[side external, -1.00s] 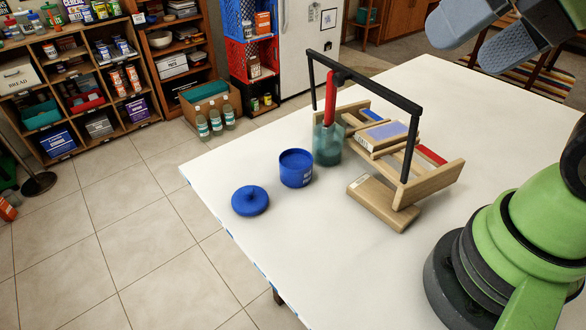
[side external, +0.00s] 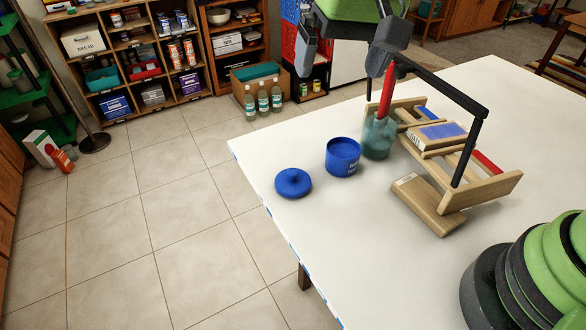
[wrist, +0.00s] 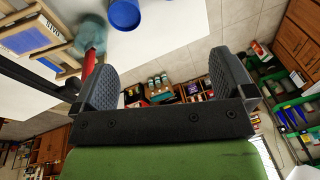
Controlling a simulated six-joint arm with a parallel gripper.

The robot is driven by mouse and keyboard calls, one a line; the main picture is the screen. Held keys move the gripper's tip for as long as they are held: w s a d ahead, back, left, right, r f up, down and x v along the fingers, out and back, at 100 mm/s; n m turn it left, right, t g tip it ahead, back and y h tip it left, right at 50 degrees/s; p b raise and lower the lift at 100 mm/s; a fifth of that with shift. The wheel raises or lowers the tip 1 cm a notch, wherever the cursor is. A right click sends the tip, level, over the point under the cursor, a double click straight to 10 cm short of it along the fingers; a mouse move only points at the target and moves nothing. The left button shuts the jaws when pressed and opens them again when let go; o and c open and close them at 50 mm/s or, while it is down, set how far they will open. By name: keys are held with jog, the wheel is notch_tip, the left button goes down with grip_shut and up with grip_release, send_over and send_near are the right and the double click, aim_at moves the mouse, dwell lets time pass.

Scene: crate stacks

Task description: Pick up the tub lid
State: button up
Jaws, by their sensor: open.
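The blue tub lid (side external: 293,183) lies flat with its knob up near the left edge of the white table in the side view. The open blue tub (side external: 342,157) stands just right of it and shows at the top of the wrist view (wrist: 124,14). I cannot make out the lid in the wrist view. My gripper (side external: 343,62) is open and empty, high above the table's far side, up and right of the lid. Its two fingers stand wide apart in the wrist view (wrist: 165,72).
A teal glass jar (side external: 378,140) holds a red-handled tool right of the tub. A wooden caddy (side external: 490,190) with a tall black handle stands further right, with a wooden block (side external: 425,205) beside it. The white table (side external: 350,250) is clear in front of the lid.

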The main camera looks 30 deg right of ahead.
jog(key=g+h, duration=0.1)
send_near(294, 173)
jog(key=shift+n+g, duration=0.3)
jog(key=shift+g, duration=0.1)
jog(key=f, duration=0.6)
jog(key=shift+w, duration=0.4)
notch_tip(294, 173, down, 6)
jog(key=shift+a+r, duration=0.1)
jog(key=shift+r, duration=0.05)
jog(key=c, duration=0.9)
